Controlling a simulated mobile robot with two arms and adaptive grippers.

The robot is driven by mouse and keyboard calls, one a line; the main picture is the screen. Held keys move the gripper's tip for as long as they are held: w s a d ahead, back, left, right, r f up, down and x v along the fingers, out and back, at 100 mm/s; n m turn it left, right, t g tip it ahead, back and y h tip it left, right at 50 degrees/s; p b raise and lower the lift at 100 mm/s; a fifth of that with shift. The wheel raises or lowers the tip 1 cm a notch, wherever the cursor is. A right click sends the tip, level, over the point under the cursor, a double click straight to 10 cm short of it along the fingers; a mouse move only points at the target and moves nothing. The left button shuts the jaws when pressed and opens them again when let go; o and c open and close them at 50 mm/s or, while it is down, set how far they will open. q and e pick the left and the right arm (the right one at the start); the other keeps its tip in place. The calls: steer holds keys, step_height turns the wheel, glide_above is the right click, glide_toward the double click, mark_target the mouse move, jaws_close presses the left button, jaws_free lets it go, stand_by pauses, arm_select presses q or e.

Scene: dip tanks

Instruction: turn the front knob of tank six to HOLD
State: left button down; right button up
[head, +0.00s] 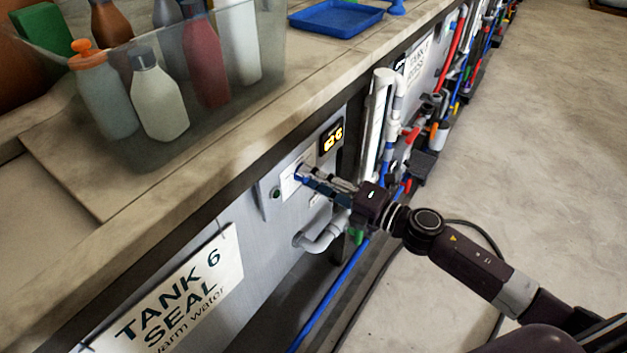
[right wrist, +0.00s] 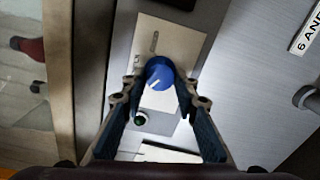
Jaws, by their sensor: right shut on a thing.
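The blue front knob (head: 300,172) sits on a pale plate on the grey front wall of tank six, below the worktop edge. The TANK 6 SEAL sign (head: 172,300) is on the same wall, lower left. My right gripper (head: 308,177) reaches the knob from the right and is shut on it. In the right wrist view the knob (right wrist: 159,74) shows between the two fingertips (right wrist: 160,88). A short white mark shows on its face. The plate's lettering is too small to read, so the setting is unclear. My left gripper is out of view.
A grey pipe bend (head: 322,236) is below. A clear bin of bottles (head: 262,70) and a blue tray (head: 335,18) stand on the worktop. Floor at right is mostly open.

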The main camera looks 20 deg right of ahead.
steer(key=shift+n, duration=0.3)
steer(key=o, duration=1.2)
steer(key=shift+c, duration=0.2)
steer(key=shift+s, duration=0.15)
steer(key=v, duration=1.1)
steer(key=shift+s+d, duration=0.3)
